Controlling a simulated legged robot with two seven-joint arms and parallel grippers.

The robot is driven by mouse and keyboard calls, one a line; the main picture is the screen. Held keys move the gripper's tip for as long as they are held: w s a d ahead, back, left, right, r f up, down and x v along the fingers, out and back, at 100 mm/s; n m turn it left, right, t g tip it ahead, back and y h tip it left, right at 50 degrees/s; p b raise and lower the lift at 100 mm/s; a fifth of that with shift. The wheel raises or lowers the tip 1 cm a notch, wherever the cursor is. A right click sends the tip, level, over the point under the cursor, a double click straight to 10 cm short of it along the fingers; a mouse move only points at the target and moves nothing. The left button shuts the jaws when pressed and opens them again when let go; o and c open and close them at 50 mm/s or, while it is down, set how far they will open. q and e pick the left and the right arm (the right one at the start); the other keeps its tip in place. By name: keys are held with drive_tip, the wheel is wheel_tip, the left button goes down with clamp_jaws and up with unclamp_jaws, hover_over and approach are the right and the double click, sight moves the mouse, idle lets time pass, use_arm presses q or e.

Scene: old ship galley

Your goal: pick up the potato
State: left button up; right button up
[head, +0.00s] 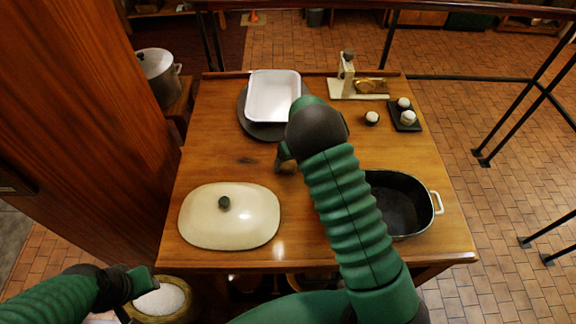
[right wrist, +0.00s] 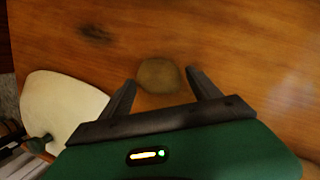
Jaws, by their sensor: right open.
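The potato (right wrist: 158,75) is a brown oval lump on the wooden table, seen in the right wrist view between and slightly beyond my fingertips. In the head view the potato (head: 288,168) is mostly hidden behind my right gripper (head: 284,154). My right gripper is open and empty, its two dark fingers spread on either side of the potato; I cannot tell its exact height above the table. My left gripper (head: 138,284) is low at the left, off the table's front edge, above a round container with white contents (head: 160,300); its jaws are not clear.
On the table are a cream lid (head: 230,218) at the left, a dark roasting pan (head: 402,202) at the right, a white dish (head: 273,96) on a dark round board at the back, a scale (head: 355,88), and a black tray (head: 405,118) with small round items. Wood around the potato is clear.

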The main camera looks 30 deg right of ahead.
drive_tip(key=shift+w+f, duration=0.25)
drive_tip(key=shift+f, duration=0.45)
drive_tip(key=shift+a, duration=0.3)
drive_tip(key=shift+c, duration=1.6)
drive_tip(key=shift+d+r, duration=0.1)
drive_tip(key=c, duration=0.9)
